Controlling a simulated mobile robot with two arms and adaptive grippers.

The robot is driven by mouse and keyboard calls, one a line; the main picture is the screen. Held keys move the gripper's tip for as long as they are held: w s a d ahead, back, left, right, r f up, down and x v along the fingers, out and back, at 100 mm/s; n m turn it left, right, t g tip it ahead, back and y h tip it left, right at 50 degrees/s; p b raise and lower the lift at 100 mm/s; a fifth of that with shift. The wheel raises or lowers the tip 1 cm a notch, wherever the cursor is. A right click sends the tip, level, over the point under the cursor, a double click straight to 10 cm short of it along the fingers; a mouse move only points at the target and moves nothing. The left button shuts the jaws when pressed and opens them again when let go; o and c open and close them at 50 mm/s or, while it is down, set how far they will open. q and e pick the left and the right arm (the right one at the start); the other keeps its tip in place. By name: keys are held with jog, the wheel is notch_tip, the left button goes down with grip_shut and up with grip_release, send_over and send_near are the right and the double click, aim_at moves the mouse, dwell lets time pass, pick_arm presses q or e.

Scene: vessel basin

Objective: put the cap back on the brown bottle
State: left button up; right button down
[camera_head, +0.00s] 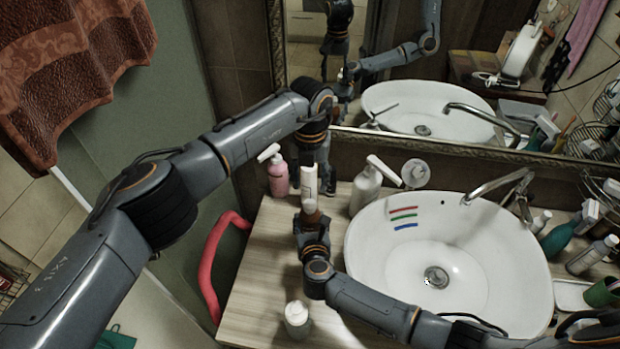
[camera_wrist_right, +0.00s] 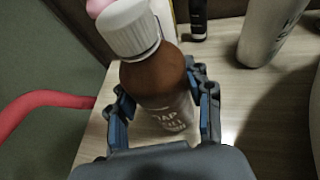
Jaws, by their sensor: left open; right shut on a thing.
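The brown bottle (camera_wrist_right: 152,82) stands upright between the fingers of my right gripper (camera_wrist_right: 163,118), which is shut on it. The white ribbed cap (camera_wrist_right: 128,28) sits on top of the bottle's neck in the right wrist view; I cannot tell whether it is screwed tight. My left gripper (camera_head: 312,165) is open and points down just behind the bottle in the picture. Its fingertips are partly hidden.
A pink pump bottle (camera_head: 278,174) and a white pump bottle (camera_head: 366,188) stand at the back of the wooden counter (camera_head: 262,270). The white basin (camera_head: 375,250) is to the right. A small white container (camera_head: 297,316) stands at the front. A red tube (camera_head: 208,265) curves beside the counter's left edge.

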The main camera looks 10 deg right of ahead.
aim_at(310, 203)
pick_arm(q)
jog(key=shift+f, duration=0.1)
jog(key=shift+f, duration=3.9)
grip_shut()
jog(key=shift+o, duration=0.7)
grip_release()
notch_tip(310, 203, up, 12)
